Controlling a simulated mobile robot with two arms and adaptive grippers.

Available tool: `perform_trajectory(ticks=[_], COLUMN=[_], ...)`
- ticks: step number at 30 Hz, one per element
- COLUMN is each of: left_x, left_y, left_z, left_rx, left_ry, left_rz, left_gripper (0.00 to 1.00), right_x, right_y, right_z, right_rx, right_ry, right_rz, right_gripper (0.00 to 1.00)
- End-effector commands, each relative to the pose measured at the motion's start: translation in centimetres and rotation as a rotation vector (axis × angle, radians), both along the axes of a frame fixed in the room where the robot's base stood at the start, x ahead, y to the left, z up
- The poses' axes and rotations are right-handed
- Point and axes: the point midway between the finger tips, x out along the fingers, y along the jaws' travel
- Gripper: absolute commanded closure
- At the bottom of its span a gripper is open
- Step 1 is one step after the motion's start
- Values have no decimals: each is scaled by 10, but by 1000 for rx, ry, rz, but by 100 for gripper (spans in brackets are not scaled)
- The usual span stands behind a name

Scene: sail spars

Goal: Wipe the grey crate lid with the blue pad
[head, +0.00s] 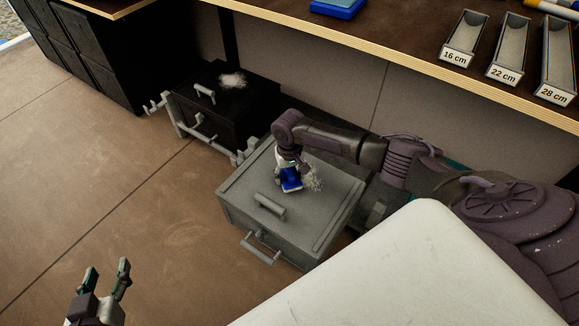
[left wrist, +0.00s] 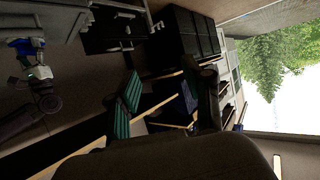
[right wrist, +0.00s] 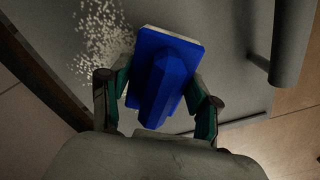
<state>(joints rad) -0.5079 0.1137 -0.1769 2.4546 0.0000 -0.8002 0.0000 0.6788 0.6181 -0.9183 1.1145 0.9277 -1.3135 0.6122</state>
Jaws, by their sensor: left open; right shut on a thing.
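My right gripper (head: 290,176) is over the far part of the lid, shut on the blue pad (head: 291,185). In the right wrist view the blue pad (right wrist: 165,75) sits between the fingers, its pale underside close to the lid; I cannot tell whether it touches. A patch of whitish specks (head: 314,180) lies on the lid beside the pad, also in the right wrist view (right wrist: 100,40). My left gripper (head: 106,278) is open and empty, away at the lower left.
A black crate (head: 255,100) with a whitish patch (head: 233,80) on its lid stands behind the grey one. The workbench edge (head: 440,70) runs above, with trays (head: 465,38) labelled 16, 22 and 28 cm. Floor (head: 110,180) to the left is clear.

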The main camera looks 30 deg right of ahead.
Motion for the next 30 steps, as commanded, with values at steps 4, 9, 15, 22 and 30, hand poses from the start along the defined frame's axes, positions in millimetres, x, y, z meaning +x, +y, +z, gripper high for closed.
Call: perform_trajectory(ticks=[4,9,15,22,30], left_x=[-9,-20,-34,-52,-75], left_y=[5,9,15,22,30], left_z=[-11,-23,-35,-48,-60], left_rx=[20,39,62,87,114], left_ry=[84,167,265,378,509], left_rz=[6,12,20,27,37], left_gripper=[50,50,50,50,50], right_x=[0,0,0,0,0], right_y=[0,0,0,0,0], right_z=[4,7,11,15,20], right_rx=[0,0,0,0,0], right_ry=[0,0,0,0,0], right_rz=[0,0,0,0,0], right_gripper=[66,66,66,66,66])
